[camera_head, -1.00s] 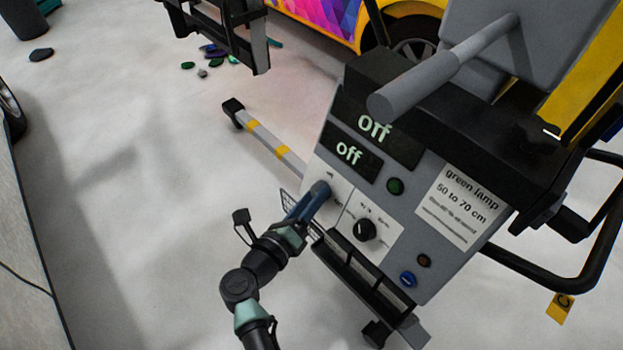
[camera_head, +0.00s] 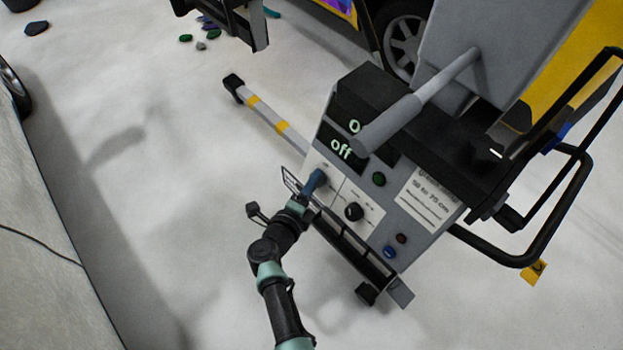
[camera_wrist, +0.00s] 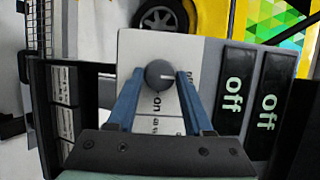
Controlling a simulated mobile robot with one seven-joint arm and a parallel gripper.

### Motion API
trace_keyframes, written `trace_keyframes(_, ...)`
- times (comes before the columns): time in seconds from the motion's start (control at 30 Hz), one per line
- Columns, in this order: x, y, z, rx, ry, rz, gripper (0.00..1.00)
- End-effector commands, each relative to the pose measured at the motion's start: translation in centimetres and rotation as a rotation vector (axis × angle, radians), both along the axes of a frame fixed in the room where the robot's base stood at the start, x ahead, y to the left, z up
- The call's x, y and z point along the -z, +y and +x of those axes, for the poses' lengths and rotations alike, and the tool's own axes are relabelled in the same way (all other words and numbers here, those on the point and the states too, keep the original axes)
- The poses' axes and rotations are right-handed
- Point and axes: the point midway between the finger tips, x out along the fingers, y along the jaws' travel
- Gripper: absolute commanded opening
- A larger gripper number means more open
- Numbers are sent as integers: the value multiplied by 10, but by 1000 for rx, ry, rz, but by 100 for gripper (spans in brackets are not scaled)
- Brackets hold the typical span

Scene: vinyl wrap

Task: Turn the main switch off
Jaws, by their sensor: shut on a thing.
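The main switch (camera_wrist: 160,74) is a dark round knob with a white mark, on a white plate of the grey control panel (camera_head: 408,235). My gripper (camera_wrist: 157,88) has its two blue fingers closed around the knob, one on each side, in the wrist view. In the head view my gripper (camera_head: 314,181) reaches the panel's left part and hides the knob. Two dark displays read "off"; the lower display (camera_head: 342,149) is clear, and the upper is partly covered by a grey handle. In the wrist view both displays (camera_wrist: 233,94) show "off".
A thick grey handle (camera_head: 415,108) juts out above. A black slotted tray (camera_head: 350,246) runs below. Open floor lies left.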

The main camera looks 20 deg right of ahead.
Motion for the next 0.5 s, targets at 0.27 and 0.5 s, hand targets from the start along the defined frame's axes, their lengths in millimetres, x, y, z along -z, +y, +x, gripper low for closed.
trace_keyframes(0.27,0,0,0,-5,10,-5,0)
trace_keyframes(0.5,0,0,1,-5,10,-5,58)
